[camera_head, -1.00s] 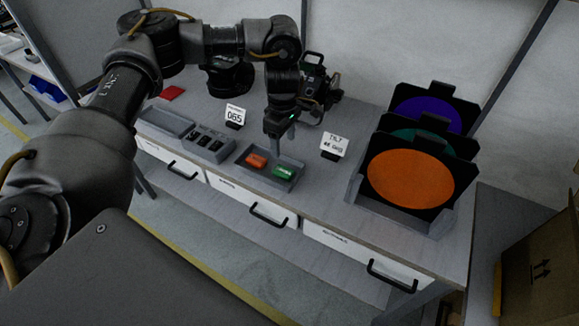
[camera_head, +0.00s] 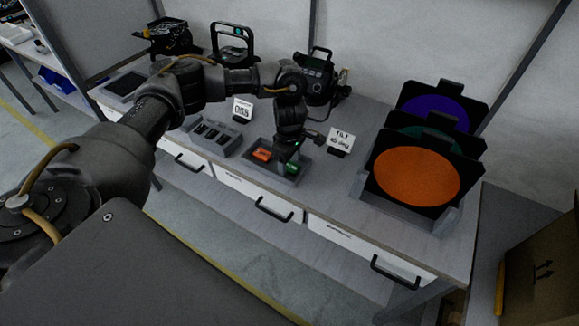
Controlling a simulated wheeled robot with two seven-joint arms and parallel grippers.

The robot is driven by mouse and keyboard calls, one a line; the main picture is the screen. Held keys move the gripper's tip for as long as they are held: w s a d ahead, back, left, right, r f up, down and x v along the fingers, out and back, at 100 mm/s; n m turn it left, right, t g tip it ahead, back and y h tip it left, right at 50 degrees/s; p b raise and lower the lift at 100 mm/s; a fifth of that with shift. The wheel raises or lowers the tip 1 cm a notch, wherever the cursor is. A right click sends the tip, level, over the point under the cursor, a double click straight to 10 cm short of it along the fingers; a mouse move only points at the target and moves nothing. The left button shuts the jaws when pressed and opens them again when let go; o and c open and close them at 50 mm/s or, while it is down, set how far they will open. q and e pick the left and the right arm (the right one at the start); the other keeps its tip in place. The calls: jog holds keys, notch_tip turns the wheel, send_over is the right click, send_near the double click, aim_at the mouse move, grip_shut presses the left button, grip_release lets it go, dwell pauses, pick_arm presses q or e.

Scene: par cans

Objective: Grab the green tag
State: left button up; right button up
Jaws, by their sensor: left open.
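The green tag (camera_head: 292,168) lies in the right part of a small grey tray (camera_head: 265,172) on the bench, partly hidden by my left gripper. An orange-red tag (camera_head: 261,154) lies beside it, to the left. My left gripper (camera_head: 287,163) points down into the tray right at the green tag, with its jaws open. I cannot tell from this view whether the fingers touch the tag or straddle it. My right gripper is not in view.
A slotted grey holder (camera_head: 211,137) stands left of the tray. Sign cards (camera_head: 242,109) and (camera_head: 341,139) stand behind it. A rack holding an orange filter disc (camera_head: 417,175) stands to the right. A black lamp-like device (camera_head: 318,78) is behind.

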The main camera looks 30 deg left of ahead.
pick_arm(q)
jog(key=shift+f, duration=0.15)
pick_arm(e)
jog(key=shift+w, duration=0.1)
pick_arm(q)
jog(key=c, duration=1.1)
jog(key=shift+o, duration=0.2)
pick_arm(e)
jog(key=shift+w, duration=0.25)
